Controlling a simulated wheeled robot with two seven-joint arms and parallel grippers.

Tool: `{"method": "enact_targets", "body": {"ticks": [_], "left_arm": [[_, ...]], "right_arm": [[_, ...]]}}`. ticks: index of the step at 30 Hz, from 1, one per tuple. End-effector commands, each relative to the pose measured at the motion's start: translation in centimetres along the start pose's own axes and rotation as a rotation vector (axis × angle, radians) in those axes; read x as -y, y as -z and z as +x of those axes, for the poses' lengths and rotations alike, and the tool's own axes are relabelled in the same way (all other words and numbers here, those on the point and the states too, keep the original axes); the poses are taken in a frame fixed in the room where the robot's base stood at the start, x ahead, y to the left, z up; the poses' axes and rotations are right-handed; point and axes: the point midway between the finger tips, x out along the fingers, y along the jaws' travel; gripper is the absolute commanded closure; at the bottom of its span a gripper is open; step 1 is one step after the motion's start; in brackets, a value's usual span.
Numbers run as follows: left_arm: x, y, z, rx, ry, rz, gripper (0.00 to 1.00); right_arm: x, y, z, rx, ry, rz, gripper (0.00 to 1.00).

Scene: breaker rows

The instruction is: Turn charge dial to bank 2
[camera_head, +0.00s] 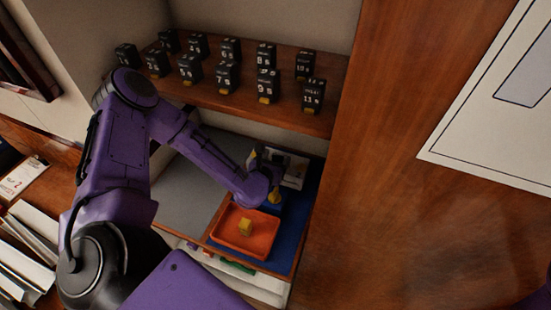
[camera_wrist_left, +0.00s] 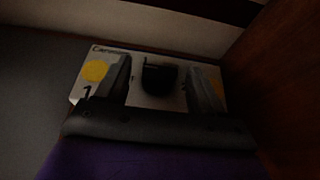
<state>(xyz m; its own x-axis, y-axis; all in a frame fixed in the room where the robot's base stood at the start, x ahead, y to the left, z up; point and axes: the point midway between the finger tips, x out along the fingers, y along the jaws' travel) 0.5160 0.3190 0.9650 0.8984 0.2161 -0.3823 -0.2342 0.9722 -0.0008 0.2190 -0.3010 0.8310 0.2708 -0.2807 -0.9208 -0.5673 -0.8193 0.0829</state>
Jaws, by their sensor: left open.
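The charge dial (camera_wrist_left: 160,77) is a dark knob in the middle of a white panel (camera_wrist_left: 95,72) in the left wrist view. A yellow disc shows on the panel's left with a "1" below it. Another yellow patch shows at the right, partly behind a finger. My left gripper (camera_wrist_left: 157,88) is open, with one finger on each side of the dial; I cannot tell whether they touch it. In the head view my left gripper (camera_head: 260,158) is in front of the panel (camera_head: 296,172) and hides the dial. My right gripper is not in view.
A shelf (camera_head: 205,92) with several numbered black breakers (camera_head: 266,83) is above my left arm. An orange tray (camera_head: 231,243) holding a yellow block (camera_head: 245,227) sits below the gripper on a blue mat (camera_head: 300,218). A wooden cabinet side (camera_head: 370,180) bounds the right.

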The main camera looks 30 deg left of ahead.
Motion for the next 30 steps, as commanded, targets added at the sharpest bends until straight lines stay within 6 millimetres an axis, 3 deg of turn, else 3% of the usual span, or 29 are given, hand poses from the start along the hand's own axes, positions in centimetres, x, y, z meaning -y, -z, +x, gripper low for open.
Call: {"method": "enact_targets", "body": {"ticks": [2,7,8,20,30], "left_arm": [[0.00,0.01,-0.01,0.000,0.000,0.000,0.32],[-0.01,0.00,-0.02,0.000,0.000,0.000,0.84],[-0.02,0.00,-0.02,0.000,0.000,0.000,0.88],[-0.19,0.01,0.02,0.002,0.039,0.017,0.88],[-0.85,-0.04,0.15,0.004,0.252,0.103,0.88]], "right_arm": [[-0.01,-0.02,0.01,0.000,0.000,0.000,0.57],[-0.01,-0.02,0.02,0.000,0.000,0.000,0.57],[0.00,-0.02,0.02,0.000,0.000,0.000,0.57],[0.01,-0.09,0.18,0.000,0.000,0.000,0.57],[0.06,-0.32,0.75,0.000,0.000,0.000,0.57]]}}
